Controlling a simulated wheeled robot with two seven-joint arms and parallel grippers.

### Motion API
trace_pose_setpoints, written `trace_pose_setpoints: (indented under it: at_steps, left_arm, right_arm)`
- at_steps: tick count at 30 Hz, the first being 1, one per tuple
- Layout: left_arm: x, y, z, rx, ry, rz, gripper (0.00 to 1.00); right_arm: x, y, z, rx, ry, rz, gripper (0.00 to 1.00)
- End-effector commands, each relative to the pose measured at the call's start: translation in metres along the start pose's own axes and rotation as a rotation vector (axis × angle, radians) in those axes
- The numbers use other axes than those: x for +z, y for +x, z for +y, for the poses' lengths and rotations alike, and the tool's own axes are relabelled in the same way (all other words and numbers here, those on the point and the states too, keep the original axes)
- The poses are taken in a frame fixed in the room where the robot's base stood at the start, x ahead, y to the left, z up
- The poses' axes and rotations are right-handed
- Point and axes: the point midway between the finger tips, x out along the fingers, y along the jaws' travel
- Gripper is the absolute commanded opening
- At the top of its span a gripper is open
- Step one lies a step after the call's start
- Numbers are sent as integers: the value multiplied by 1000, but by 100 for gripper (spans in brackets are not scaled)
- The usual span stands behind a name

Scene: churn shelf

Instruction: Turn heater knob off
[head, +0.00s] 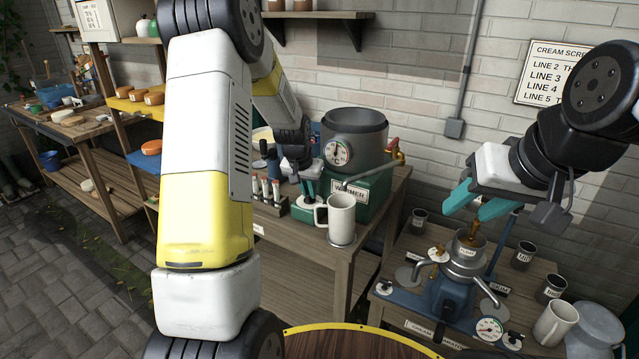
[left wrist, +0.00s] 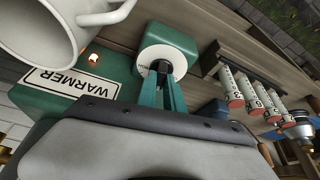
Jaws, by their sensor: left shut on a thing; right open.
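The green warmer (head: 372,188) stands on the wooden bench under a grey pot with a round gauge. Its front also shows in the left wrist view (left wrist: 38,100), with a WARMER label and a small glowing orange lamp (left wrist: 93,59). The heater knob (left wrist: 162,66) is small and dark, on a white round dial plate on a green block. My left gripper (head: 308,188) has its teal fingers (left wrist: 168,88) shut on the knob. The fingers partly cover the knob, so its pointer cannot be read.
A white mug (head: 341,214) stands close in front of the warmer, beside my left gripper. A rack of white labelled tubes (left wrist: 244,90) is on the knob's other side. The blue machine (head: 452,285) and several dark cups share the lower right table.

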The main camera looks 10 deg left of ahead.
Motion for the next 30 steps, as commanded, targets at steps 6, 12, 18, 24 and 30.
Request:
trace_pose_setpoints:
  at_steps: [6,12,18,24,30]
  left_arm:
    - [-1,0,4,-72,-165,0,0]
    - [-1,0,4,-135,-319,0,0]
    - [-1,0,4,-185,-441,1,0]
    - [-1,0,4,-216,-521,-1,0]
    - [-1,0,4,-230,-556,0,0]
  right_arm:
    - [0,0,0,0,0,0,44]
    - [0,0,0,0,0,0,44]
    - [0,0,0,0,0,0,44]
    - [0,0,0,0,0,0,44]
    - [0,0,0,0,0,0,44]
